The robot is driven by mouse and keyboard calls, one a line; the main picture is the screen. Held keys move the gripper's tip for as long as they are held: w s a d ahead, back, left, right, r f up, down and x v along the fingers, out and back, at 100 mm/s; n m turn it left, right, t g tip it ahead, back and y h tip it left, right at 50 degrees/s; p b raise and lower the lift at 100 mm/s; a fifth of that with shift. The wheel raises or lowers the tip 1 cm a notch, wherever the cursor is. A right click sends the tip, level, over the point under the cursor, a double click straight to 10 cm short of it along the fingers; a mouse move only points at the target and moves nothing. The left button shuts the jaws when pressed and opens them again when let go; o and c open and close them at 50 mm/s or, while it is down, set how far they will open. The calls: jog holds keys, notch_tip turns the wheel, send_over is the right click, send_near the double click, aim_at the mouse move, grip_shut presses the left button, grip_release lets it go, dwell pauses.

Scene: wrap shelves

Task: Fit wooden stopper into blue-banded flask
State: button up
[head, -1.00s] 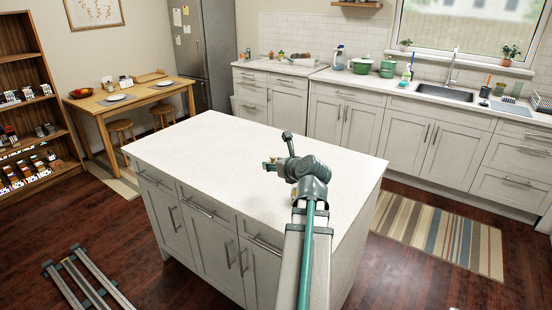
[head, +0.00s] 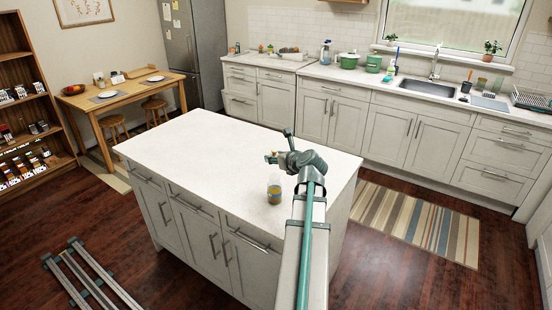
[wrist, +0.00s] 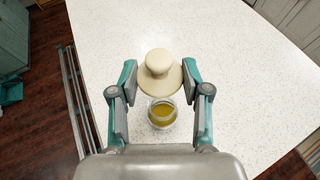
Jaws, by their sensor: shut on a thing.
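A pale cream, round stopper (wrist: 160,70) with a knob on top sits between the fingers of my gripper (wrist: 159,80) in the wrist view. My gripper is shut on it. The flask also shows in the head view, standing upright on the island (head: 274,190). There my gripper (head: 271,158) is above it in the picture. The stopper is not clear in the head view, and the flask's blue band cannot be made out surely.
The white island top (head: 205,150) is clear around the flask. Its near edge lies close to the flask. The back counter (head: 420,88) carries pots, bottles and a sink. A striped rug (head: 415,222) lies right of the island.

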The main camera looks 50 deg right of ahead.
aim_at(276, 183)
jog(key=shift+r+p, duration=0.1)
jog(key=shift+p, duration=0.45)
jog(key=shift+f+b, duration=1.5)
jog(key=shift+f, duration=1.45)
jog(key=shift+p, duration=1)
jog(key=shift+f+b, duration=0.75)
jog(key=shift+f, duration=0.7)
jog(key=o, duration=0.9)
jog(key=shift+r, duration=0.1)
jog(key=shift+v, duration=3.75)
